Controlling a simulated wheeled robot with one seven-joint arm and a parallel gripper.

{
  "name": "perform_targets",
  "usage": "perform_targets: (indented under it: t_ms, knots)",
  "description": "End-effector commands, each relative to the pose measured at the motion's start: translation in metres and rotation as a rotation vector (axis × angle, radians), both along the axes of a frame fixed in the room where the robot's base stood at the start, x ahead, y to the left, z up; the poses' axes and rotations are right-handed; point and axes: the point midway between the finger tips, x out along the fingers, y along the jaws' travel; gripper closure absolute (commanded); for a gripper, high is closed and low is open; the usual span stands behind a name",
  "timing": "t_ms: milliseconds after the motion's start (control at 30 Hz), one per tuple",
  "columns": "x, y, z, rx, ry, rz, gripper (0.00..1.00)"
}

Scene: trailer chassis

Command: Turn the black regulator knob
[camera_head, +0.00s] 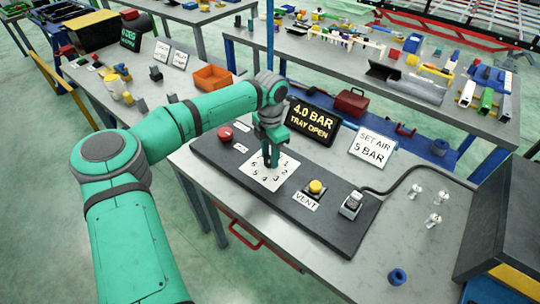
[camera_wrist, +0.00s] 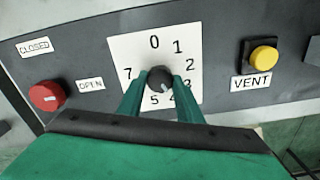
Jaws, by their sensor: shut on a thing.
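The black regulator knob (camera_wrist: 159,75) sits on a white dial plate (camera_wrist: 125,50) numbered 0 to 7. My gripper (camera_wrist: 160,83) is shut on the knob, one green finger at each side. A small pale mark on the knob's lower right points roughly toward the 4, which a finger partly covers. In the head view my gripper (camera_head: 269,160) points down onto the dial plate (camera_head: 284,168) and mostly hides the knob. A black display (camera_head: 314,122) reads "4.0 BAR TRAY OPEN". A white sign (camera_head: 373,147) reads "SET AIR 5 BAR".
On the dark panel (camera_head: 228,164), a red knob (camera_head: 225,133) with CLOSED and OPEN labels is left of the dial. A yellow VENT button (camera_head: 316,187) and a grey cable fitting (camera_head: 351,204) are right. Small metal parts (camera_head: 433,221) and a blue ring (camera_head: 398,277) lie farther right.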

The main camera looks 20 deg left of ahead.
Motion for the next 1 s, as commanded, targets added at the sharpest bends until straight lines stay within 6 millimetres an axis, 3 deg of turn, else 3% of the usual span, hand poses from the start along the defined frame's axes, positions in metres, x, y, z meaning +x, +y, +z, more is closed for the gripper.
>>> perform_targets:
  t_ms: [600, 1000]
  knots:
    - [-0.001, 0.0024, 0.0, 0.003, 0.004, -0.563, 0.9]
    - [-0.0009, 0.0023, 0.0001, 0.003, 0.003, -0.782, 0.9]
